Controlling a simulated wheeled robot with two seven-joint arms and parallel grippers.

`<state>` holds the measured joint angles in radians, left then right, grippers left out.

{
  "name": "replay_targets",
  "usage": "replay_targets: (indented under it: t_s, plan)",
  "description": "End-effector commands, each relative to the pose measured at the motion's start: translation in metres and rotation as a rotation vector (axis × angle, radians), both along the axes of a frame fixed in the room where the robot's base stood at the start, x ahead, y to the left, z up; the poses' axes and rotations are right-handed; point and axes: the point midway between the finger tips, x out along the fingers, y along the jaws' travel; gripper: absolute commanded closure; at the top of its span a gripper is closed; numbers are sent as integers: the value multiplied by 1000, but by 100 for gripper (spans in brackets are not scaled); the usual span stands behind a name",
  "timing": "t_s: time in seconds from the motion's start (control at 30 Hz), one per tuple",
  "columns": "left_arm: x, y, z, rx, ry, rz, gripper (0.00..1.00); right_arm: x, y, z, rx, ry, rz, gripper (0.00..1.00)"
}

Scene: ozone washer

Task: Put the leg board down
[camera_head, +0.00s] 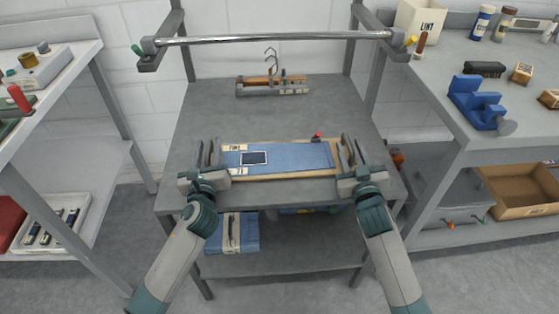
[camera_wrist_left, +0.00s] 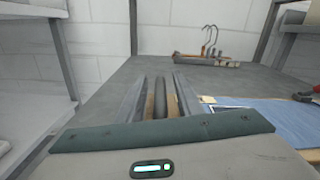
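The leg board (camera_head: 285,176) is a flat tan wooden board with blue denim (camera_head: 305,156) laid over it. It lies on the middle shelf top between my grippers, and appears to rest on it. My left gripper (camera_head: 208,152) is at its left end. In the left wrist view the fingers (camera_wrist_left: 160,95) stand either side of a dark bar, the board's end handle, with narrow gaps showing tan wood. My right gripper (camera_head: 351,151) is at the right end, fingers apart; what lies between them is mostly hidden.
Wooden hangers (camera_head: 272,87) lie at the back of the grey table (camera_head: 225,110), also visible in the left wrist view (camera_wrist_left: 205,60). A metal rail (camera_head: 275,37) crosses above. Folded denim (camera_head: 233,232) sits on the lower shelf. Side benches flank the table.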

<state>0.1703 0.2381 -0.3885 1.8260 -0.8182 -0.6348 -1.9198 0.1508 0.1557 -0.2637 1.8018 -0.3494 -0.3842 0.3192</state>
Motion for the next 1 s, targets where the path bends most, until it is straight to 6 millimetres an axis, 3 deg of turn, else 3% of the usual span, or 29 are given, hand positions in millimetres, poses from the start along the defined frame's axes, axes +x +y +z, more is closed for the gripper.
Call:
replay_targets:
  t_s: [0.6, 0.8, 1.0]
  plan:
    - [-95, -11, -1, -2, 1, -2, 67, 0, 0, 0, 0, 0, 0, 67]
    - [-109, -12, 0, -1, 0, -1, 67, 0, 0, 0, 0, 0, 0, 67]
    - [-111, -12, 1, -1, -1, -1, 67, 0, 0, 0, 0, 0, 0, 67]
